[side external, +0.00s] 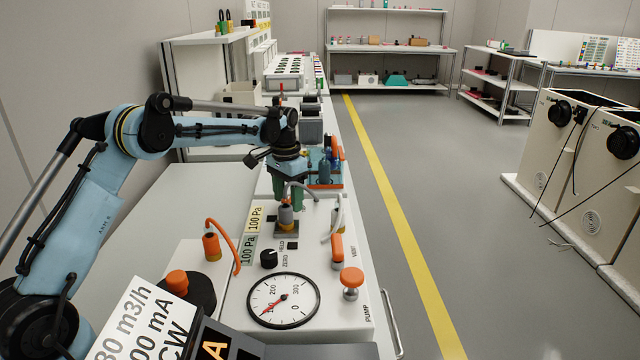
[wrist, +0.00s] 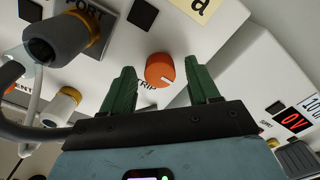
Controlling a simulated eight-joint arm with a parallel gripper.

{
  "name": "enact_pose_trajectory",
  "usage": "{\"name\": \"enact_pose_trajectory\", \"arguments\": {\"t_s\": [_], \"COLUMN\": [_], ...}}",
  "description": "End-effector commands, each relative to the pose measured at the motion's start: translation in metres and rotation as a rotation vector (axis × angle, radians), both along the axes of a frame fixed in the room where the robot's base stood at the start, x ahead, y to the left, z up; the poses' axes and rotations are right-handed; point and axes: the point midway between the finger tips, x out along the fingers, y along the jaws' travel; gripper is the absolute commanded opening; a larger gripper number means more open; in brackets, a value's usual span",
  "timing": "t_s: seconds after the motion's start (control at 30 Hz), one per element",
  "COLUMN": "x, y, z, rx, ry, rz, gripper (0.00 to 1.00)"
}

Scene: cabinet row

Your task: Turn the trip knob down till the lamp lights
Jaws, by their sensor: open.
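The trip knob (wrist: 159,68) is a round orange knob with a short white mark, on a white panel beside partly covered "TRIP" lettering. My gripper (wrist: 161,80) is open, its green fingers on either side of the knob in the wrist view. I cannot tell whether they touch it. In the side external view my gripper (side external: 279,192) points down over the far end of the white panel, and I cannot make out the trip knob there. A dark square (wrist: 143,14) sits near the knob; I cannot tell whether it is the lamp. No lit lamp shows beside the knob.
A round gauge (side external: 283,300), an orange pump knob (side external: 351,281) and an orange vent handle (side external: 337,250) are on the nearer panel. A red-digit display (wrist: 291,119) is at right.

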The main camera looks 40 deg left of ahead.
Motion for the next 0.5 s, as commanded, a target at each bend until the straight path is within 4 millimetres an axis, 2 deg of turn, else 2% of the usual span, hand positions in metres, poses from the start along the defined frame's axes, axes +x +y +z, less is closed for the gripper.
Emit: {"name": "enact_pose_trajectory", "arguments": {"t_s": [0.3, 0.37, 0.5], "x": [0.0, 0.0, 0.0], "y": [0.0, 0.0, 0.0], "z": [-0.003, -0.0029, -0.0028], "rx": [0.0, 0.0, 0.0], "ry": [0.0, 0.0, 0.0], "rz": [0.0, 0.0, 0.0], "gripper": [0.6, 0.53, 0.31]}}
